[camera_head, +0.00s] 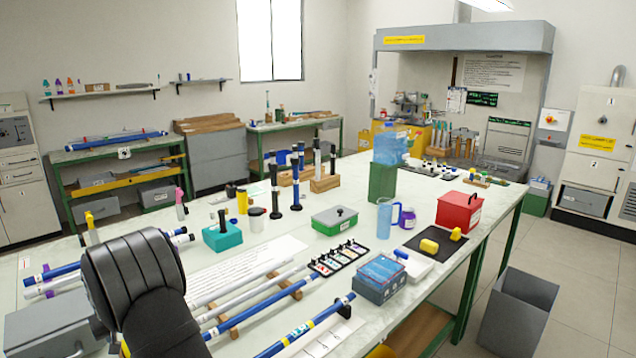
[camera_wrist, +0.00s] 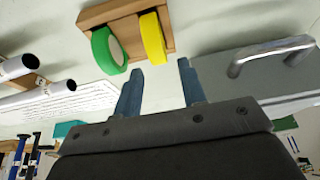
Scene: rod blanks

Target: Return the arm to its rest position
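My gripper (camera_wrist: 160,66) shows in the wrist view with its two blue-grey fingers apart and nothing between them. Pale table top shows in the gap. In the head view my dark arm rises at the lower left over the table (camera_head: 350,225), and the gripper itself is hidden there. Rods lie on wooden supports right of my arm, among them a blue rod (camera_head: 240,318) and a blue rod with a yellow band (camera_head: 305,326). More blue and white rods (camera_head: 62,271) lie to its left.
In the wrist view, a wooden holder (camera_wrist: 123,12) with green tape (camera_wrist: 108,50) and yellow tape (camera_wrist: 152,40) lies beyond the fingertips. A grey box (camera_wrist: 235,88) with a metal handle (camera_wrist: 270,52) is close on the right. White tubes (camera_wrist: 40,98) lie left.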

